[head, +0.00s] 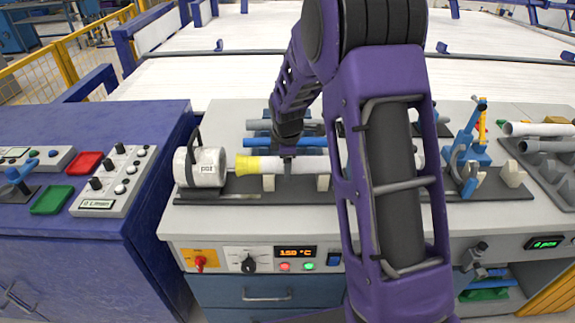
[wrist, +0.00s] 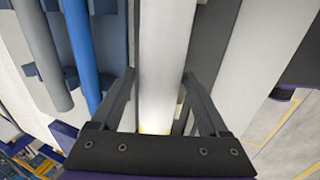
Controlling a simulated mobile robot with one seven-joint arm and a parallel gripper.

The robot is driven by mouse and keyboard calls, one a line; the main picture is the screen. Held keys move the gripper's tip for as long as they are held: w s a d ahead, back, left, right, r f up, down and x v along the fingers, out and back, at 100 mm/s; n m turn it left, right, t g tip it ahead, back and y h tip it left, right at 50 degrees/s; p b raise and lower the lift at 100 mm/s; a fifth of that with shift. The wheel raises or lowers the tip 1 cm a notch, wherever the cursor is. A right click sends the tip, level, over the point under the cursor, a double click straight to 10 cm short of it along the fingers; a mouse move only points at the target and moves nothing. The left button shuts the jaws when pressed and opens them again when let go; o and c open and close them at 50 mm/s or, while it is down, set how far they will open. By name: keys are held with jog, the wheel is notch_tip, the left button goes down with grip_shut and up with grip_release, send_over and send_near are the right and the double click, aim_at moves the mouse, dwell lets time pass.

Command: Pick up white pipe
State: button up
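The white pipe (head: 309,164) with a yellow end (head: 258,165) lies level on small white supports on the bench, right of a white cylindrical heater (head: 201,167). My gripper (head: 287,158) is over the pipe, just right of the yellow end, pointing down. In the wrist view the white pipe (wrist: 166,45) runs between the two dark fingers (wrist: 159,76). The fingers stand apart, one on each side of it, with narrow gaps showing. My arm hides the pipe's right part in the head view.
Blue pipes (head: 255,141) and grey ones lie just behind, also beside the left finger in the wrist view (wrist: 82,50). A blue clamp stand (head: 466,155) and a tray of grey pipes (head: 548,147) are at right. A control box (head: 116,180) stands at left.

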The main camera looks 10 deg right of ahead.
grip_shut()
jog(key=shift+r, duration=0.1)
